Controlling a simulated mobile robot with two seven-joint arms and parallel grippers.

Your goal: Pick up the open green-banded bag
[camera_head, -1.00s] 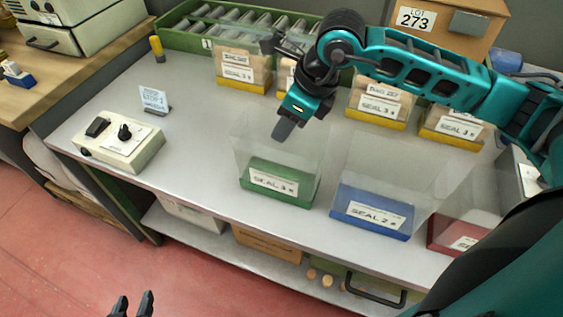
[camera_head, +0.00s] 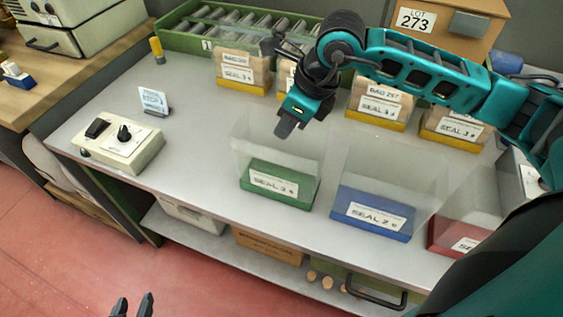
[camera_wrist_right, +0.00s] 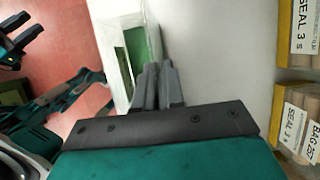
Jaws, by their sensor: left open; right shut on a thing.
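The open green-banded bag (camera_head: 262,190) is clear, with a green base and a white seal label. It stands upright on the grey table (camera_head: 205,185). My right gripper (camera_head: 284,129) reaches down to the bag's far upper edge and is shut on its clear wall. In the right wrist view the closed fingers (camera_wrist_right: 158,85) meet the bag's rim (camera_wrist_right: 113,28), with green showing inside. The fingertips' exact hold on the film is hard to see. My left gripper (camera_head: 132,306) is open and empty, low in front of the table.
A blue-banded bag (camera_head: 372,213) and a red-banded bag (camera_head: 462,236) stand to the right. Several yellow-banded bags (camera_head: 242,72) of corks line the back, by a green rack (camera_head: 180,38). A control box (camera_head: 120,142) and small sign (camera_head: 154,99) are left.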

